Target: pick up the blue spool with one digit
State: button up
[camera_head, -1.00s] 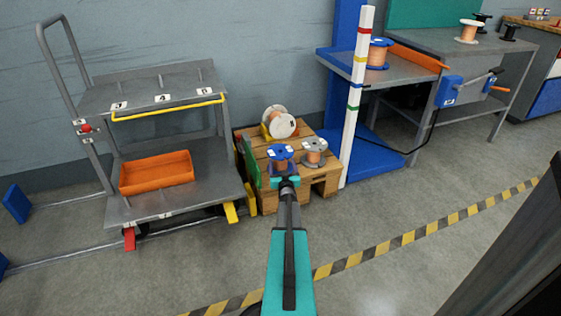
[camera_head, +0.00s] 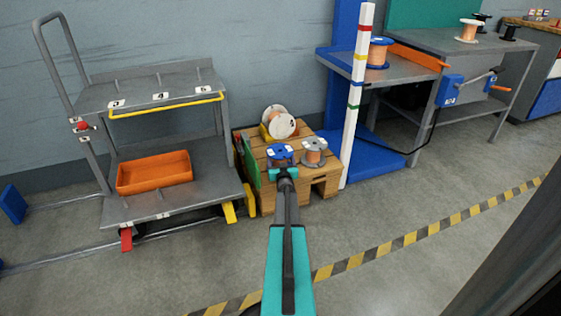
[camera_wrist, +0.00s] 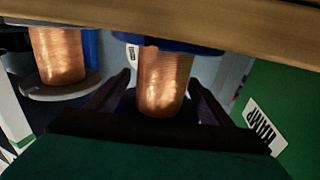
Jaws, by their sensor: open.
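The blue spool (camera_head: 280,158) with copper wire stands on the wooden pallet (camera_head: 262,135), a small white label on its blue top; the label's digits are too small to read. My gripper (camera_head: 282,172) is at the spool's near side in the head view. In the wrist view, which looks upside down, the copper barrel of the blue spool (camera_wrist: 165,78) shows between the two open fingers of my gripper (camera_wrist: 160,85). The fingers are apart, and I cannot tell whether they touch it.
A grey spool (camera_head: 314,152) stands close to the right, a white spool (camera_head: 281,125) behind. A green board (camera_head: 251,162) is close on the left. A trolley (camera_head: 150,88) with an orange bin (camera_head: 154,172) is further left; a striped post (camera_head: 356,95) is right.

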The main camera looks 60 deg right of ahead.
jog(key=c, duration=1.6)
jog(key=shift+r, duration=0.1)
notch_tip(320, 180, up, 10)
jog(key=p, duration=0.4)
jog(key=shift+p, duration=0.35)
